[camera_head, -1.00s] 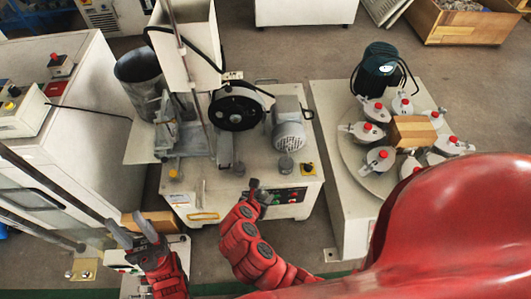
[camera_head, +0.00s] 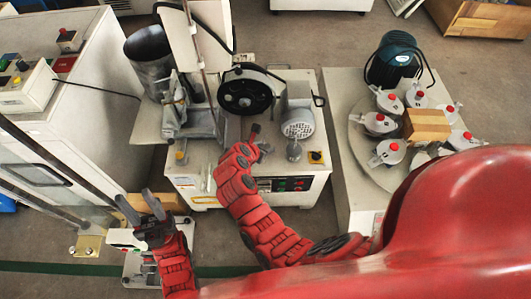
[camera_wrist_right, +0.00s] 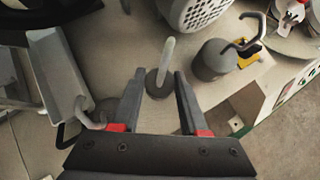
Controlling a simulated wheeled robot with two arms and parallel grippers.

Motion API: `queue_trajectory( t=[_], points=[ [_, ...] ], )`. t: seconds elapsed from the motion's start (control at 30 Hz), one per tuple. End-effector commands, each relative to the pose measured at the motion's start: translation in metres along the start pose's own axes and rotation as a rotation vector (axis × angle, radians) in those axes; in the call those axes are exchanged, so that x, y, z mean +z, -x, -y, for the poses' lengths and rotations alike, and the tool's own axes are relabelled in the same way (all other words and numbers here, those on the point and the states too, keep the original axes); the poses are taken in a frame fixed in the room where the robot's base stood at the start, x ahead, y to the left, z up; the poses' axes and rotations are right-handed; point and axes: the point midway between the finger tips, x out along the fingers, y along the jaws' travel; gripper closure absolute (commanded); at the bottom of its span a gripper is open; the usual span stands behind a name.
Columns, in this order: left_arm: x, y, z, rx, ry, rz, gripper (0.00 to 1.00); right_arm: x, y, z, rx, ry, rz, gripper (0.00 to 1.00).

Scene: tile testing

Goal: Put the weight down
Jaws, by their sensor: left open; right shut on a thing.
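A small grey weight (camera_wrist_right: 158,84) with an upright rod shows between the fingertips of my right gripper (camera_wrist_right: 160,73) in the right wrist view. My right gripper is shut on it, over the grey machine top. In the head view my right gripper (camera_head: 256,134) is above the front of the machine, and its arm hides most of what it holds. A second grey weight (camera_wrist_right: 213,60) with a hook stands to the right; it also shows in the head view (camera_head: 294,151). My left gripper (camera_head: 137,200) is open and empty at the lower left.
The testing machine (camera_head: 205,160) has a black wheel (camera_head: 244,92), a ribbed motor (camera_head: 298,122) and a front button panel (camera_head: 285,184). A turntable (camera_head: 365,150) with several red-knobbed moulds stands to the right. A white cabinet (camera_head: 100,100) stands left.

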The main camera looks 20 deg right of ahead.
Motion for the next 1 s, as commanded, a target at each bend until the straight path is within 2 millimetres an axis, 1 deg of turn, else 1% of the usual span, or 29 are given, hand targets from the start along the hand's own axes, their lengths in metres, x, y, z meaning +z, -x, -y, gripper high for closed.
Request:
queue_trajectory(
  t=[0.23, 0.57, 0.6, 0.63, 0.67, 1.0],
  points=[
    [0.002, 0.013, -0.001, 0.000, 0.000, 0.000, 0.55, -0.024, -0.024, 0.001, -0.002, 0.001, 0.000, 1.00],
    [0.002, 0.009, -0.001, 0.000, 0.000, 0.000, 0.55, -0.025, -0.024, 0.001, -0.001, 0.002, 0.001, 1.00],
    [0.002, 0.010, -0.001, 0.000, 0.000, 0.000, 0.55, -0.026, -0.025, 0.001, -0.001, 0.001, 0.000, 0.53],
    [0.002, 0.010, -0.001, 0.000, 0.000, 0.000, 0.55, -0.026, -0.025, 0.001, -0.001, 0.001, 0.000, 0.47],
    [0.002, 0.010, -0.001, 0.000, 0.000, 0.000, 0.55, -0.026, -0.025, 0.001, -0.001, 0.001, 0.000, 0.44],
    [0.002, 0.012, -0.001, 0.000, 0.000, 0.000, 0.55, -0.025, -0.024, 0.001, -0.001, 0.000, 0.000, 0.44]
  ],
)
